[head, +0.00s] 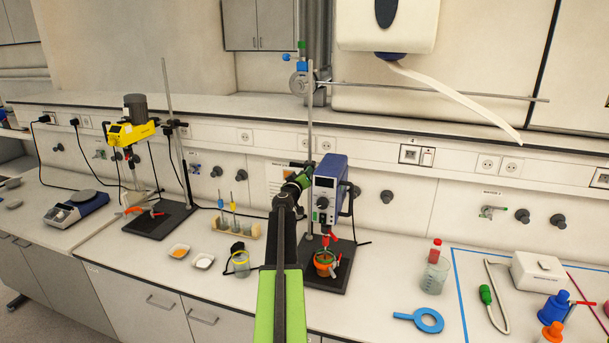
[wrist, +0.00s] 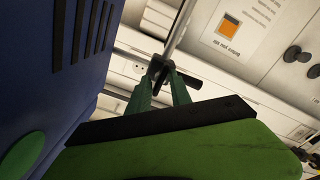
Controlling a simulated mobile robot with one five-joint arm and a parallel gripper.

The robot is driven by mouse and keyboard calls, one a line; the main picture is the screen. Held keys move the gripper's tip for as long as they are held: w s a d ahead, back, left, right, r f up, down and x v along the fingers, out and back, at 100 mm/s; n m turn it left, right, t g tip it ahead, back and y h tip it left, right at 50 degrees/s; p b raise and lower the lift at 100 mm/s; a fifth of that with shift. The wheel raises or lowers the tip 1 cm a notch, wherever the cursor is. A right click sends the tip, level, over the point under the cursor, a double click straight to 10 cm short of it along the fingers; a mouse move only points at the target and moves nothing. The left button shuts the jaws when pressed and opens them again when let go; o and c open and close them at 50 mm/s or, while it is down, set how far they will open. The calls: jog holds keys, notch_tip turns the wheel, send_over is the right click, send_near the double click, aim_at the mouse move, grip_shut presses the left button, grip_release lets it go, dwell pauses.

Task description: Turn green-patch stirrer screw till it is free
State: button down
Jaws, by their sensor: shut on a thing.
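The blue stirrer (head: 328,190) stands at the middle of the bench on an upright rod (head: 310,110) with a dark base plate (head: 338,272). In the wrist view its blue side (wrist: 50,60) fills the left, with a green patch (wrist: 22,155) at the lower left. My gripper (head: 306,171) reaches up beside the stirrer, close to the rod. In the wrist view its two green fingers (wrist: 165,80) are shut on a black screw (wrist: 186,79) at the rod clamp (wrist: 156,68). The fingertips partly hide the screw.
A yellow stirrer (head: 130,132) stands at the left on its own stand. An orange-rimmed vessel (head: 325,262) sits under the blue stirrer. A glass jar (head: 240,264), a beaker (head: 434,277) and a tube rack (head: 235,228) are nearby. A horizontal rod (head: 440,91) crosses above.

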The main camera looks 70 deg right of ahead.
dwell(0.3)
jog(key=c, duration=1.2)
grip_release()
jog(key=s+a, duration=0.1)
jog(key=a, duration=1.6)
jog(key=shift+a, duration=0.2)
